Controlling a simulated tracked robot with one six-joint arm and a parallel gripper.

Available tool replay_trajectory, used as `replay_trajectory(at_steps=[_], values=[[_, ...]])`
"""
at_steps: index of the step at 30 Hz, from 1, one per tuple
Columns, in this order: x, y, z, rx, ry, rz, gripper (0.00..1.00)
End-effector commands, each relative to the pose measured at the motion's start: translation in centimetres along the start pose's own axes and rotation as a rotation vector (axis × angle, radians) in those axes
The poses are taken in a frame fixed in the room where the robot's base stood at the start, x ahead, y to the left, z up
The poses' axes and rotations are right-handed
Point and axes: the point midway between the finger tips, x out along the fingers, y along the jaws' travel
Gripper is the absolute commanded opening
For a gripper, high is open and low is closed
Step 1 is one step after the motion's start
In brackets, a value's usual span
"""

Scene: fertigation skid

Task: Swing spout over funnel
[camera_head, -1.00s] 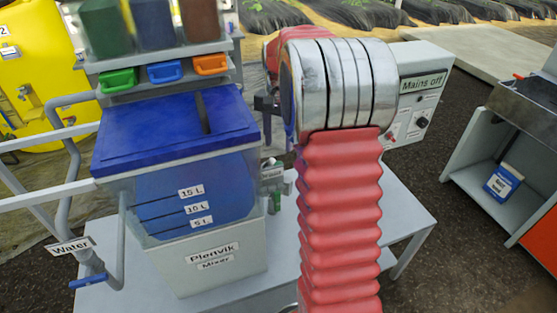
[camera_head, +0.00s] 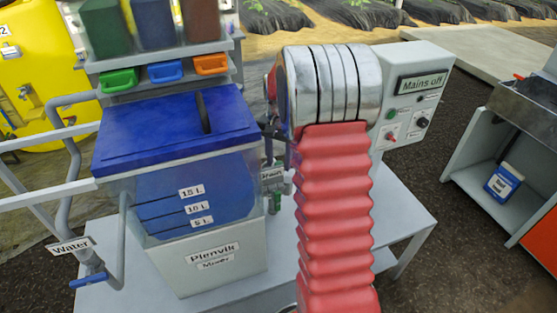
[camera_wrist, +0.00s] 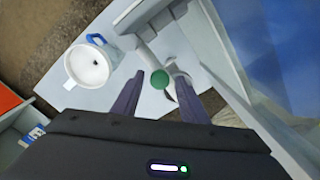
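The mixer tank (camera_head: 205,250) has a blue lid and stands on a grey table. A drain fitting (camera_head: 272,180) with a green part (camera_head: 275,203) sticks out of its right side. In the wrist view a grey pipe spout (camera_wrist: 147,30) shows near the tank, with a round green knob (camera_wrist: 160,79) close by. A white round vessel with a blue handle (camera_wrist: 78,68), which looks like the funnel or a jug, stands on the table, left of the spout. My gripper (camera_wrist: 160,82) is open, its fingers either side of the green knob in the picture; contact is unclear.
A control box (camera_head: 415,95) reading "Mains off" stands behind my arm. A water pipe (camera_head: 65,200) with a blue handle runs left of the tank. Coloured bins (camera_head: 155,30) sit above the lid. The table's right part (camera_head: 405,215) is clear.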

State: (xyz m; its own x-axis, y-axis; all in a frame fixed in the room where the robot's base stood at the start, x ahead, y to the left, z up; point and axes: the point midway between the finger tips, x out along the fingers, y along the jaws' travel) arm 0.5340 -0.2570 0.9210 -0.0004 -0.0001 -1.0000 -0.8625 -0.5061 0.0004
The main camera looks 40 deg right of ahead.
Motion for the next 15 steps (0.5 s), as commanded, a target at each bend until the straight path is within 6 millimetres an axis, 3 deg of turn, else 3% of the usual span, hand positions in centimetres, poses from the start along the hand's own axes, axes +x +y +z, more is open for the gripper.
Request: replay_trajectory(at_steps=[15], values=[[-0.05, -0.01, -0.02, 0.000, 0.000, -0.001, 0.03]])
